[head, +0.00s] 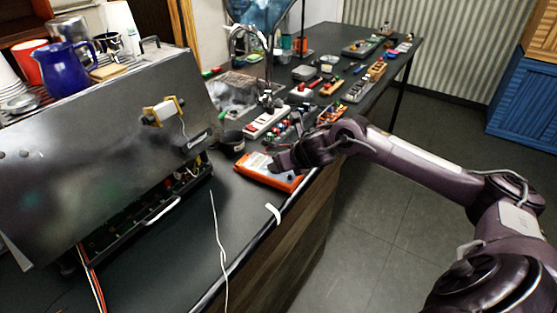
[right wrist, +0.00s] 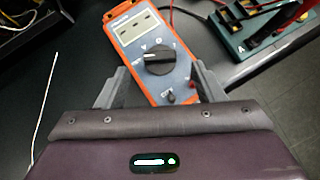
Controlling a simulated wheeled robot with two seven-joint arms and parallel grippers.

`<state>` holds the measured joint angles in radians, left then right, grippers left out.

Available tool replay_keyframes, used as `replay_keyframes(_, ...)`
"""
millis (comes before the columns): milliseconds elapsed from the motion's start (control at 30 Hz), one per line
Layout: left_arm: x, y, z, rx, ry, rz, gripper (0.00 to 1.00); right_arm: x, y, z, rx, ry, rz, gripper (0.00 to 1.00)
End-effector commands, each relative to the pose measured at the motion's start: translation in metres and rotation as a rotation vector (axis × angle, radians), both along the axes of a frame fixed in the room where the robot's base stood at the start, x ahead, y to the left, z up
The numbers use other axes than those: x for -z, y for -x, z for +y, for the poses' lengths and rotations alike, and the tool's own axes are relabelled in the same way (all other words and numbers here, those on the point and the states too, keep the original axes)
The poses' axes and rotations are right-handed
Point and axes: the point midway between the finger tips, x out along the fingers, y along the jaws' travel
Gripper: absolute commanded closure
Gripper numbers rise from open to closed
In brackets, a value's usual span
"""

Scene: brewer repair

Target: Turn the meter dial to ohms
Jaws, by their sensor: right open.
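The orange meter (head: 262,173) lies face up on the dark counter near its front edge. In the right wrist view the meter (right wrist: 121,18) shows a grey display and a round black dial (right wrist: 159,60), with several markings around the dial. The markings are too small to read surely. My right gripper (right wrist: 152,88) is open, with one finger on each side of the meter's lower part, below the dial in the picture. I cannot tell whether the fingers touch the meter. In the head view the right gripper (head: 283,160) covers part of the meter. My left gripper is not in view.
A large metal brewer (head: 90,140) with an open lower section stands at the left.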

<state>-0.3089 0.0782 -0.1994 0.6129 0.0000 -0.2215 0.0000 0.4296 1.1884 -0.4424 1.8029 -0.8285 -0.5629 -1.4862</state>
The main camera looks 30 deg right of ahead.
Motion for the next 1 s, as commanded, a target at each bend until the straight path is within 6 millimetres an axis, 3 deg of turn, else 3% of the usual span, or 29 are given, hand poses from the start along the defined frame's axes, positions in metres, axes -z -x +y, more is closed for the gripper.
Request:
replay_keyframes(167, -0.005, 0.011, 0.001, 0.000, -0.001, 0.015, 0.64, 0.017, -0.019, 0.000, 0.002, -0.003, -0.001, 0.38)
replay_keyframes(433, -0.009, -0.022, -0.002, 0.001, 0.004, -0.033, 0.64, 0.027, -0.027, -0.001, 0.001, 0.001, -0.001, 0.38)
replay_keyframes(600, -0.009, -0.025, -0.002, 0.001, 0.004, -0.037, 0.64, 0.027, -0.027, -0.001, 0.001, 0.001, -0.001, 0.40)
replay_keyframes(933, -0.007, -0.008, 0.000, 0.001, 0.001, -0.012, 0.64, 0.026, -0.027, -0.001, 0.001, 0.000, 0.000, 0.83)
replay_keyframes(1000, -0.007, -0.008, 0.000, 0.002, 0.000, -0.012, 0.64, 0.026, -0.027, -0.001, 0.001, 0.000, 0.000, 0.83)
